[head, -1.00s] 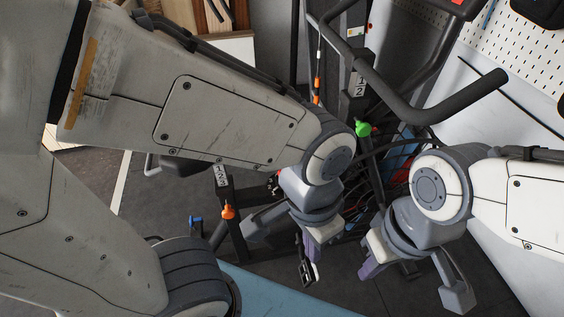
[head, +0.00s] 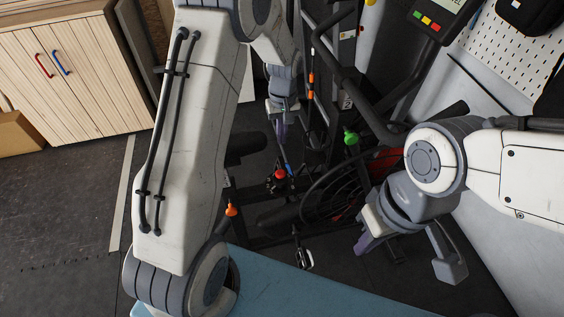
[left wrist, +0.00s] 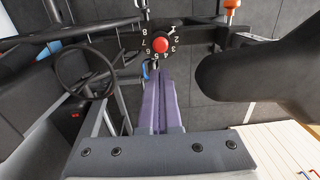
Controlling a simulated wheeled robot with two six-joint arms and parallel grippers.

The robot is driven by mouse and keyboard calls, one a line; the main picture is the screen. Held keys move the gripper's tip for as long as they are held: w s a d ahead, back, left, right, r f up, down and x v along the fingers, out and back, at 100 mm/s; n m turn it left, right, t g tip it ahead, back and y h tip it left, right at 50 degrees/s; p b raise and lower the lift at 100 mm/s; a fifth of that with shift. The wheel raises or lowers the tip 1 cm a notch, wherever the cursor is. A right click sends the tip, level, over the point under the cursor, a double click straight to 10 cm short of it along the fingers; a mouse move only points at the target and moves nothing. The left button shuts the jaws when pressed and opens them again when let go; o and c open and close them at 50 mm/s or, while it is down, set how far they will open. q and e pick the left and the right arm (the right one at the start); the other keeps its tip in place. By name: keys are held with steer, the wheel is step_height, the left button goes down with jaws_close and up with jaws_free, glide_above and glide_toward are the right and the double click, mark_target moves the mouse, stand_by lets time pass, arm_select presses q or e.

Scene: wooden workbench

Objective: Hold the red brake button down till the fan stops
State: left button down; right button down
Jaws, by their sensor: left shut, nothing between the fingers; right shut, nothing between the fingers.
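The red brake button (head: 281,174) sits on a dark knob on the bike frame, left of the caged fan (head: 345,190). In the left wrist view the button (left wrist: 160,44) is a red dome on a numbered dial. My left gripper (head: 280,138) is shut and empty, above the button in the head view and apart from it. Its purple fingers (left wrist: 158,75) point toward the button in the left wrist view. My right gripper (head: 362,247) is shut and empty, low and right of the fan. Whether the fan turns I cannot tell.
An orange knob (head: 231,209) stands left of the button and a green knob (head: 351,138) to its right. The bike's dark handlebars and console (head: 440,18) rise at the upper right. A wooden cabinet (head: 75,85) stands far left, with open floor before it.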

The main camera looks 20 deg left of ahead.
mark_target(281, 174)
arm_select(q)
steer(key=shift+f, duration=0.1)
step_height(281, 174, down, 14)
steer(key=shift+s+r, duration=0.1)
stand_by(0.5)
step_height(281, 174, down, 2)
steer(key=shift+f+b, duration=0.1)
steer(key=shift+b, duration=0.65)
steer(key=shift+s, duration=0.25)
stand_by(0.7)
